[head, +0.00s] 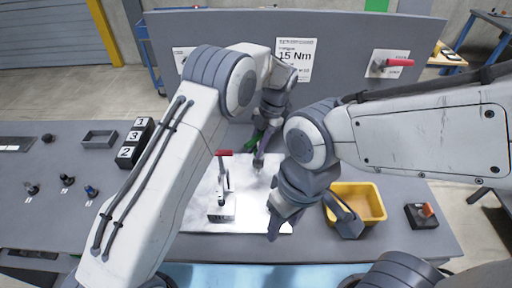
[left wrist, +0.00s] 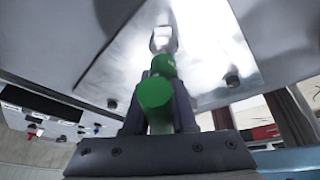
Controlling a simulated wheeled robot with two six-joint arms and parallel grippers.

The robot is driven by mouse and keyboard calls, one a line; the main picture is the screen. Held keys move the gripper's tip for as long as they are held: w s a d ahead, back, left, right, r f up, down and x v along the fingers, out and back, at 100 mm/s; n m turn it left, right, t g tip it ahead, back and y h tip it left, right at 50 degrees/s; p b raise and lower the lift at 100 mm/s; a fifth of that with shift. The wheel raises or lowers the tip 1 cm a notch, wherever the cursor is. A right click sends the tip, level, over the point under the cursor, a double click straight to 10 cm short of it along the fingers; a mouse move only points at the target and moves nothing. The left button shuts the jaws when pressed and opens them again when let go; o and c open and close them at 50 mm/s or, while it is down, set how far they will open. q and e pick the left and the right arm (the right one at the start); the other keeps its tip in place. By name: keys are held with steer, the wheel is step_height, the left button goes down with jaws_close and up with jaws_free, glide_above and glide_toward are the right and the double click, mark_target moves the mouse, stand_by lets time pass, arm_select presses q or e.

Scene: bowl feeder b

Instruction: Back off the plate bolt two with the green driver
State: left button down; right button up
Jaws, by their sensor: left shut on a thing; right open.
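My left gripper (head: 258,147) is shut on the green driver (head: 252,138), above the far part of the plate. In the left wrist view the driver's green handle (left wrist: 156,94) is between the two fingers, its far end towards a bright metal piece (left wrist: 162,40) at the plate. I cannot tell whether the tip touches a bolt. The shiny plate (head: 190,213) lies on the bench; its underlying detail is partly hidden by my arms. Dark bolt heads show in the left wrist view (left wrist: 232,80); none can be told as bolt two. My right gripper (head: 312,226) is open near the plate's right edge.
A red-handled clamp (head: 223,185) stands on the plate. A yellow bin (head: 370,202) is right of it, with a dark box (head: 420,215) beyond. Numbered blocks (head: 133,138), a grey tray (head: 99,139) and small tools are on the left. A grey panel (head: 340,40) stands behind.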

mark_target(258, 134)
arm_select(q)
steer(key=m+t, duration=0.1)
steer(key=m, duration=0.2)
steer(key=shift+y, duration=0.3)
steer(key=shift+w, duration=0.1)
steer(key=shift+r, duration=0.1)
steer(key=shift+r+p, duration=1.55)
steer(key=shift+r, duration=0.7)
